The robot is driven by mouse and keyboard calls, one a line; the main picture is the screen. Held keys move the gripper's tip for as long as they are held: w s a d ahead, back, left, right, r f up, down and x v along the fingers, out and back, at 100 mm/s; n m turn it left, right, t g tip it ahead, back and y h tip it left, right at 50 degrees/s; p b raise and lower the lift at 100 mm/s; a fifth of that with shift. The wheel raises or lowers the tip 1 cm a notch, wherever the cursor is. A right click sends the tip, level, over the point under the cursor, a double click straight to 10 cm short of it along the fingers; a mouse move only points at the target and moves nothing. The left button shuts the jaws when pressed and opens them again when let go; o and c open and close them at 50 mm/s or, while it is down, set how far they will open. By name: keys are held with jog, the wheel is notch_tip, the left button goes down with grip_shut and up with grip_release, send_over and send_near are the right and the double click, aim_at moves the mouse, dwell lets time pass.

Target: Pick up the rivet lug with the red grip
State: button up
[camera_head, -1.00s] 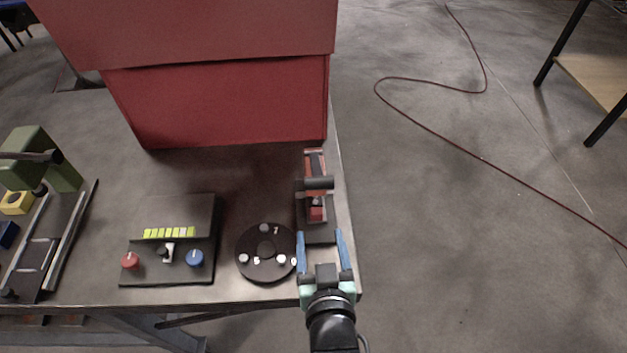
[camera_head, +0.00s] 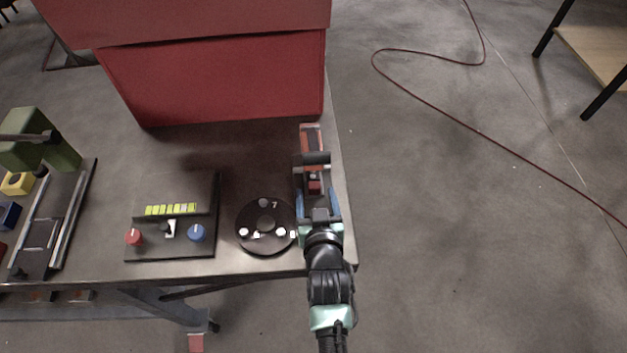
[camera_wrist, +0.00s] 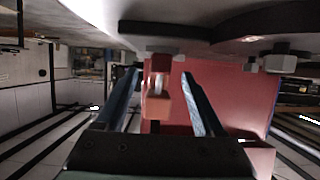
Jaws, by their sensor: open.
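A small red block (camera_head: 314,187), which looks like the red grip of the rivet lug, sits in a dark fixture (camera_head: 298,176) near the table's right edge. My gripper (camera_head: 318,193) is open, its blue fingers pointing away from me at the near end of this fixture. In the wrist view a red-brown block (camera_wrist: 157,106) with a pale rod above it shows between the spread fingers of my gripper (camera_wrist: 160,80), with gaps at both sides. The lug's body is mostly hidden. I cannot tell exactly how deep the block lies between the fingers.
An orange and black clamp-like part (camera_head: 311,137) stands behind the red block. A round black disc (camera_head: 266,238) with several pale knobs is close on the left. Further left is a control panel (camera_head: 145,247). A large red box (camera_head: 220,85) stands behind.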

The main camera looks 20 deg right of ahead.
aim_at(315, 189)
jog(key=shift+x, duration=1.7)
jog(key=shift+a, duration=0.1)
grip_shut()
